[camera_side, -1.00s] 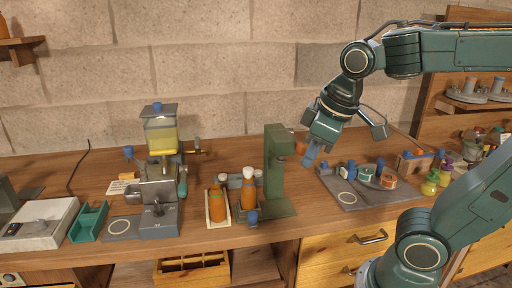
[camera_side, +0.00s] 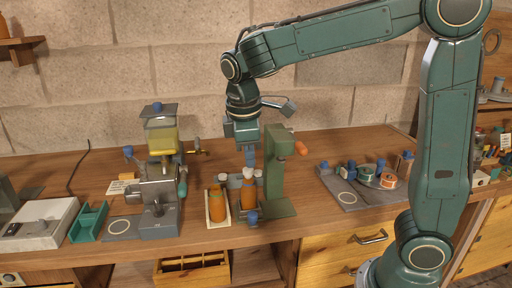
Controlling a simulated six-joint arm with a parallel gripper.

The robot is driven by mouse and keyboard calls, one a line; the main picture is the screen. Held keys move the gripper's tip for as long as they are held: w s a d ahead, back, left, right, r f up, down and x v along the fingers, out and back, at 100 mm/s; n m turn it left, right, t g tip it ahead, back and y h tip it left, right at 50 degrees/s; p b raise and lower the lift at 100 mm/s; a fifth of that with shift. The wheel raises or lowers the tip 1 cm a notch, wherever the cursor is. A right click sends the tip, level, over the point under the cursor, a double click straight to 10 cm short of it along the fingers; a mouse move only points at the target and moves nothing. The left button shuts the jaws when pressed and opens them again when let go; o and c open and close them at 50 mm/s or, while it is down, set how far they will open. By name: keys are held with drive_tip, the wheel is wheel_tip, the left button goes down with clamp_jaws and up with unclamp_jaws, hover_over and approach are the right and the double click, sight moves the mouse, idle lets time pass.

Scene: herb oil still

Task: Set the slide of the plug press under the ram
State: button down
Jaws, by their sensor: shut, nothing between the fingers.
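The plug press (camera_side: 275,170) is a green column on a flat green base (camera_side: 280,207), with an orange handle (camera_side: 301,148) on its right. A blue knob (camera_side: 252,217) sits low at the front left of the base; it seems to belong to the slide, whose body is mostly hidden. An orange bottle (camera_side: 249,196) stands behind the knob, left of the column. The ram cannot be made out clearly. My gripper (camera_side: 250,163) is shut and empty, pointing down just left of the column, over the bottle area. Whether it touches anything there I cannot tell.
A second orange bottle (camera_side: 217,204) stands in a pale tray to the left. The still with yellow oil (camera_side: 161,140) stands further left. A grey mat (camera_side: 370,202) with small parts lies to the right. Bare table separates the press from the mat.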

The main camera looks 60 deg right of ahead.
sight(250, 210)
drive_tip(key=w+a+f+n+g+h, duration=0.1)
drive_tip(key=w+a+f+n, duration=0.3)
drive_tip(key=f, duration=0.5)
drive_tip(key=shift+w+a+f+g, duration=0.2)
drive_tip(key=shift+w+a+g, duration=0.8)
drive_tip(key=shift+w, duration=0.8)
drive_tip(key=shift+f, duration=0.1)
drive_tip(key=x, duration=1)
drive_tip(key=shift+d, duration=0.15)
drive_tip(key=shift+s+d, duration=0.55)
drive_tip(key=shift+d, duration=0.35)
drive_tip(key=shift+s+d, duration=0.4)
drive_tip(key=shift+d, duration=0.35)
